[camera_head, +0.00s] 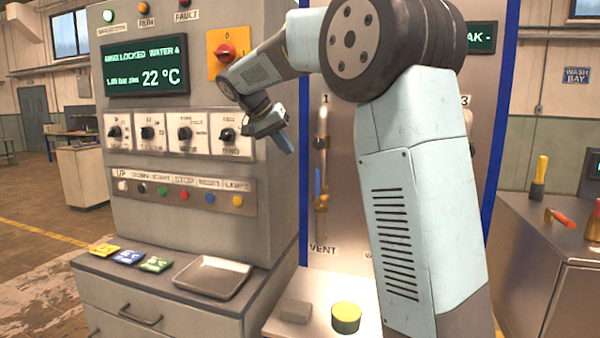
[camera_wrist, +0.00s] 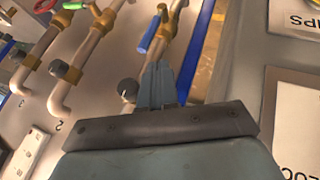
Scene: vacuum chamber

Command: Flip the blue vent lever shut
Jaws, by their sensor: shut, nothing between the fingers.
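The blue vent lever (camera_head: 317,182) stands roughly upright along the left pipe, just above the VENT label, in the head view. In the wrist view the blue lever (camera_wrist: 149,34) sits beside a brass valve body (camera_wrist: 165,32), roughly in line with the pipe. My gripper (camera_head: 286,146) is shut and empty, in front of the panel, up and left of the lever in the head view. In the wrist view its closed fingertips (camera_wrist: 160,68) point toward the valve, just below the lever in the picture. I cannot tell whether they touch the pipe.
The control cabinet (camera_head: 200,240) stands close on the left. My arm hides much of the valve panel. More pipes with valves (camera_wrist: 75,70) run alongside the vent pipe. A grey block (camera_head: 296,311) and a yellow-topped green cylinder (camera_head: 346,317) sit on the ledge below.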

